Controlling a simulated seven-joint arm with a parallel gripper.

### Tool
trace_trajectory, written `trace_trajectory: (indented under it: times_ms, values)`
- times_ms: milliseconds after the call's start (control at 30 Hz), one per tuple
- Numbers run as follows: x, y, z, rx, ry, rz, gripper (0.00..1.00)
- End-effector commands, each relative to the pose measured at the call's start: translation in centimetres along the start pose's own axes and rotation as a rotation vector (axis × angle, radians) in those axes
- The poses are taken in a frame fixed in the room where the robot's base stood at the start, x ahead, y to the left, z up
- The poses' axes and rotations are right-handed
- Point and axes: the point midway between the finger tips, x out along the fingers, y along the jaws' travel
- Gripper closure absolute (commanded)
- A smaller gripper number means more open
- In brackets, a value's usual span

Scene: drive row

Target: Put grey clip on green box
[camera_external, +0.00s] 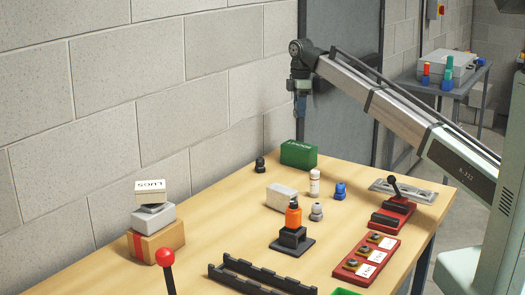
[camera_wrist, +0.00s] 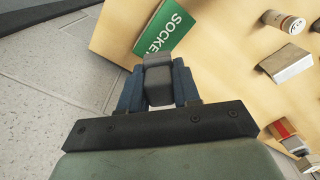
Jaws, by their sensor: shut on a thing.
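My gripper (camera_wrist: 158,92) has blue fingers shut on the grey clip (camera_wrist: 158,68), which shows as a small grey block between them in the wrist view. The green box (camera_external: 298,154) stands upright at the back of the table. In the wrist view the green box (camera_wrist: 160,28) lies just beyond the clip, with part of white lettering, "SOCKE", showing.
A small black item (camera_external: 260,165) stands left of the green box. A white block (camera_external: 281,197), a white bottle (camera_external: 315,183) and a blue item (camera_external: 340,191) stand in front. A stack of boxes (camera_external: 156,240) is at the left. The wall is close behind the table.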

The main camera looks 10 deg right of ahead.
Motion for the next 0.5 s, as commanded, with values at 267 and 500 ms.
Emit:
trace_trajectory:
  times_ms: [267, 500]
  values:
    - [3.4, -0.4, 0.2, -0.001, -0.006, -0.01, 0.99]
    - [6.2, -0.4, 0.2, -0.001, -0.005, -0.009, 0.99]
